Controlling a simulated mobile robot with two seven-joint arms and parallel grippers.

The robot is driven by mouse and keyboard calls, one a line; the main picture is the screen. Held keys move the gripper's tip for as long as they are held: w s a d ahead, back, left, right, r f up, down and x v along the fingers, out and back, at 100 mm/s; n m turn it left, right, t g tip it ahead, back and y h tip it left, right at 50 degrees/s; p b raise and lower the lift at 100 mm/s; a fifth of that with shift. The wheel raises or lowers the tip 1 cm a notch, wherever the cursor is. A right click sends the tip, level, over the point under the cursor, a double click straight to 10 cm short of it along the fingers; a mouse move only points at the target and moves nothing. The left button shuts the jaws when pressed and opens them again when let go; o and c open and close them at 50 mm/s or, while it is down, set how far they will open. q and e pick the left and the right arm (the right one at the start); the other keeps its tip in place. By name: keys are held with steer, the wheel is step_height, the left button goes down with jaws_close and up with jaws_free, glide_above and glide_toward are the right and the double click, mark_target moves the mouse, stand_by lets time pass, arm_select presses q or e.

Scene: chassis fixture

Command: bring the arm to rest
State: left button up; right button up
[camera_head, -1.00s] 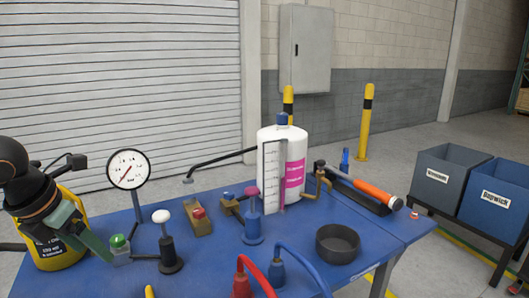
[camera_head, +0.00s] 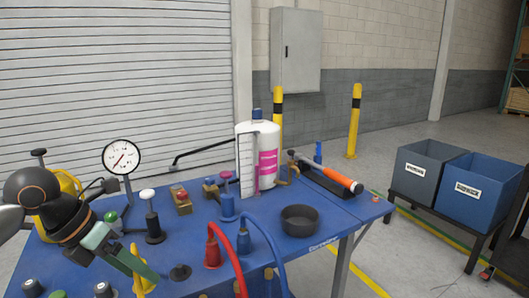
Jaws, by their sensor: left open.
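My left arm comes in from the left edge, with its dark rounded wrist over the left side of the blue table (camera_head: 335,222). My left gripper (camera_head: 128,258), with grey-green fingers, is open and points down to the right over the table's front left part. I see nothing held between its fingers. It is in front of a yellow container (camera_head: 68,184), which the wrist partly hides. My right gripper is not in view.
Close to the gripper are a dial gauge (camera_head: 121,158), a white-knobbed black post (camera_head: 152,218) and a green-capped jar (camera_head: 112,221). Farther right are a white bottle (camera_head: 267,160), a dark round bowl (camera_head: 300,220) and red and blue hoses. Two bins (camera_head: 430,168) stand beyond the table.

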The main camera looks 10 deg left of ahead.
arm_select(q)
steer(key=d+n+t+h+p, duration=0.25)
steer(key=d+n+h, duration=0.35)
steer(key=d+h, duration=1)
steer(key=a+f+n+t+y+p, duration=0.35)
steer(key=f+n+t+y, duration=0.55)
steer(key=f+n+y, duration=1.2)
steer(key=s+d+f+n+g+h, duration=0.1)
steer(key=s+f+n+g+h, duration=0.2)
steer(key=s+f+n+g, duration=0.3)
steer(key=s+f+n, duration=0.3)
steer(key=s+f, duration=0.1)
steer(key=s, duration=0.3)
steer(key=shift+f, duration=0.35)
steer(key=shift+d, duration=0.1)
steer(key=shift+c, duration=0.2)
